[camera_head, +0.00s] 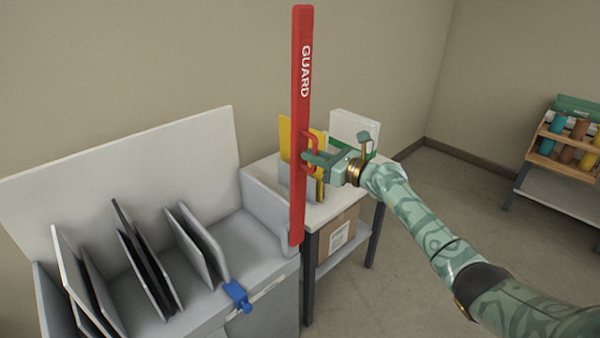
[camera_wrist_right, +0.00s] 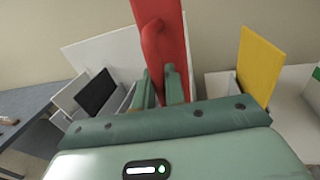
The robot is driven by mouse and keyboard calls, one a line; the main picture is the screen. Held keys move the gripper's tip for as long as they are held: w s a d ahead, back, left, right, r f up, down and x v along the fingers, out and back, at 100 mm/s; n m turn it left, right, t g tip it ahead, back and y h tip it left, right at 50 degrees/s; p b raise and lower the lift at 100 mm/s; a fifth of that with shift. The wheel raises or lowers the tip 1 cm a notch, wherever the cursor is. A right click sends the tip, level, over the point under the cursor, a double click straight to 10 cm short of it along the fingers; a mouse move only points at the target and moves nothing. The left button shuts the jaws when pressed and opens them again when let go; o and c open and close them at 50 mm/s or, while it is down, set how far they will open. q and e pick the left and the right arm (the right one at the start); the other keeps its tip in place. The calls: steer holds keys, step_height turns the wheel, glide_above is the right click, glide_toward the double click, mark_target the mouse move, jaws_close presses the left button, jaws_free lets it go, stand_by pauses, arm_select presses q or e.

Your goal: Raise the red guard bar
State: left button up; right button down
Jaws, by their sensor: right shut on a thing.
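The red guard bar (camera_head: 301,90), with GUARD in white letters, stands upright at the right end of the grey machine (camera_head: 262,240). A red handle (camera_head: 315,141) sticks out of its side. My right gripper (camera_head: 310,160) is shut on this handle, about halfway down the bar. In the right wrist view the bar (camera_wrist_right: 170,30) rises in front of me and its handle (camera_wrist_right: 152,45) runs down between the two green fingers (camera_wrist_right: 160,88). My left gripper is not in view.
Several grey and dark panels (camera_head: 135,255) stand slanted on the machine, with a blue clamp (camera_head: 238,296) at its front edge. A small table (camera_head: 325,205) behind the bar holds yellow and white boards, with a cardboard box (camera_head: 338,232) below. A rack of coloured bottles (camera_head: 570,135) stands far right.

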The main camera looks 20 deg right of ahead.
steer(key=shift+w+d+f+m+b, duration=0.1)
steer(key=shift+w+d+m+b, duration=0.1)
steer(key=shift+d, duration=0.3)
steer(key=shift+w+d+m+b, duration=0.1)
steer(key=shift+d+m+b, duration=0.1)
steer(key=shift+d, duration=0.3)
steer(key=c, duration=1.6)
jaws_free()
steer(key=shift+d, duration=0.1)
steer(key=shift+o, duration=0.2)
steer(key=shift+w+d+f, duration=0.1)
steer(key=p+v, duration=0.1)
steer(key=v, duration=1.5)
